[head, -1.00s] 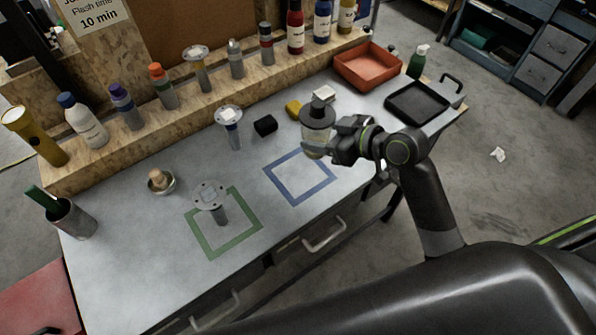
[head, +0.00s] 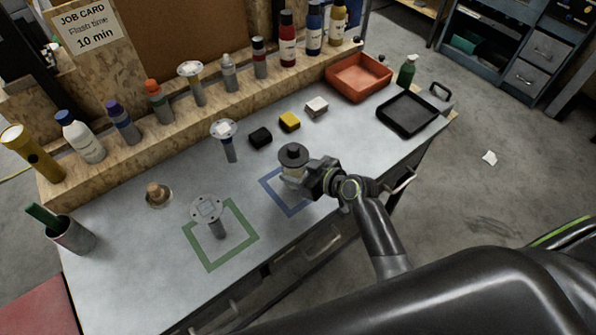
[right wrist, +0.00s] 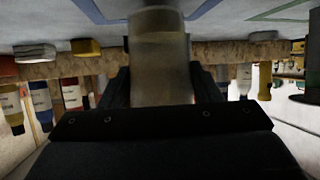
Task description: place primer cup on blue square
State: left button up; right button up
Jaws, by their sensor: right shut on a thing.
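The primer cup (head: 292,162), a pale translucent cup with a dark grey top, is upright in the grip of my right gripper (head: 308,179). In the head view it overlaps the far part of the blue square outline (head: 277,202); I cannot tell whether its base touches the table. In the right wrist view the cup (right wrist: 160,65) stands between the two dark fingers, with the blue line (right wrist: 204,9) near the top edge. The near right part of the blue square is hidden by my right gripper. My left gripper is not in view.
A green square (head: 222,267) holds a grey disc-topped stand (head: 208,208). Another disc-topped stand (head: 230,153), black block (head: 260,137), yellow block (head: 289,121) and white block (head: 316,106) lie behind. An orange tray (head: 358,91) and black tray (head: 407,113) are at right. Bottles line the wooden ledge.

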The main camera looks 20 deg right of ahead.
jog(key=shift+f, duration=0.65)
jog(key=shift+f, duration=0.2)
jog(key=o, duration=0.9)
jog(key=shift+r, duration=0.1)
jog(key=shift+o, duration=0.2)
